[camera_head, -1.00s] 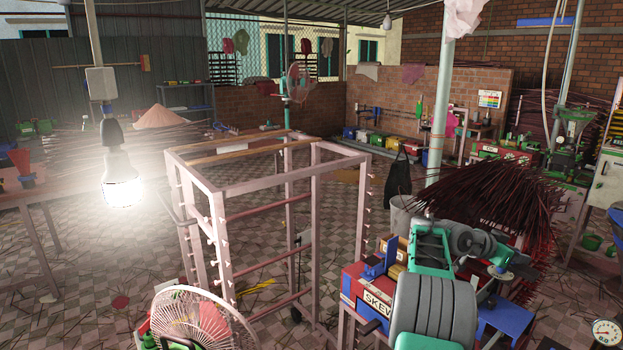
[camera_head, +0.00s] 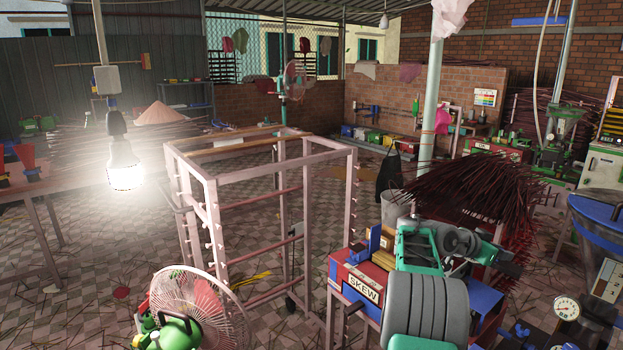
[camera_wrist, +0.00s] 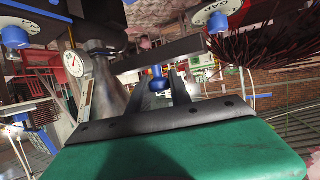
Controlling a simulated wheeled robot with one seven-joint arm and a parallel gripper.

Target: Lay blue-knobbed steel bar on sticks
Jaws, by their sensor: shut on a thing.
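In the wrist view, my gripper (camera_wrist: 166,88) reaches away from its green and black body. It is shut at the blue knob (camera_wrist: 157,74) of a dark grey steel bar (camera_wrist: 182,50), which lies crosswise just beyond the fingertips. The fingers hide part of the knob's grip. A large heap of dark red sticks (camera_wrist: 268,48) is at upper right, apart from the bar. The same sticks (camera_head: 480,193) fan out at right in the head view. I cannot make out the bar or the gripper tips there.
A pale empty frame rack (camera_head: 208,215) stands mid-view, with a fan (camera_head: 190,300) before it. A red and blue box marked SKEW (camera_head: 355,280) is at lower centre-right. A blue-rimmed hopper (camera_head: 597,210) and a gauge (camera_head: 567,307) stand at right.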

